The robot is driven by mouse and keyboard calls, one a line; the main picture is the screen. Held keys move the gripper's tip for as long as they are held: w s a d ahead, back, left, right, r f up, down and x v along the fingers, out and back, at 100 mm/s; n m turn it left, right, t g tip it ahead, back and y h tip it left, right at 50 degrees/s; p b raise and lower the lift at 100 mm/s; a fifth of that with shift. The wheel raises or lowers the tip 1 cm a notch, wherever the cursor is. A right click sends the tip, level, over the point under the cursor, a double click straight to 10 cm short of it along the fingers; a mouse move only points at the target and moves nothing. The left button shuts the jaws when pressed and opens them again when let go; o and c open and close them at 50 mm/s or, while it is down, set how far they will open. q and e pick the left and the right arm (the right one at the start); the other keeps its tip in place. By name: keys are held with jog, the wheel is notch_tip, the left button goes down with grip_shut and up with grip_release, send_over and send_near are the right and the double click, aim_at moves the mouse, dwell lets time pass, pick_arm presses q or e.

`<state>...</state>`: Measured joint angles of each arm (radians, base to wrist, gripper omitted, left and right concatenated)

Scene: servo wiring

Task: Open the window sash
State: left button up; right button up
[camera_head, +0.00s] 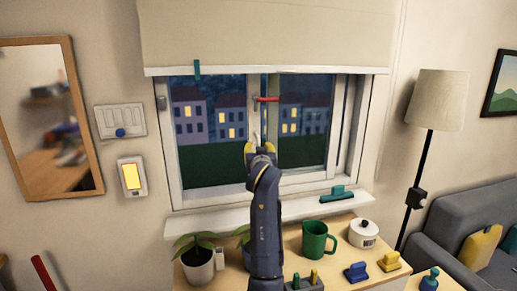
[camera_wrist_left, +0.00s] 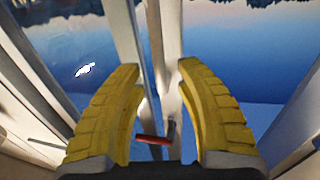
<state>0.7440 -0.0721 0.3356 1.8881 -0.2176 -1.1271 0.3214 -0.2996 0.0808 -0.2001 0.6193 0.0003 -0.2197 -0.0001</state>
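The window (camera_head: 225,150) has two glazed panes in white frames, with a white upright between them. A red handle (camera_head: 266,99) sits high on that upright, its grip lying level and pointing right. The red handle also shows in the left wrist view (camera_wrist_left: 154,139), low between the fingers. My left gripper (camera_head: 259,147) is in front of the upright, below the handle. In the left wrist view my left gripper (camera_wrist_left: 158,75) has its yellow fingers spread wide and holds nothing. I cannot tell whether a sash stands ajar. My right gripper is out of view.
A roller blind (camera_head: 265,35) hangs above the window. The sill (camera_head: 215,219) carries a green brush (camera_head: 338,195). On the cabinet below stand a plant (camera_head: 198,262), a green mug (camera_head: 317,240) and a white pot (camera_head: 363,233). A floor lamp (camera_head: 436,100) stands right.

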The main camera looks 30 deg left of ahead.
pick_arm(q)
jog(key=v, duration=0.9)
jog(key=shift+s+d, duration=0.15)
jog(key=shift+s, duration=0.1)
jog(key=shift+w, duration=0.1)
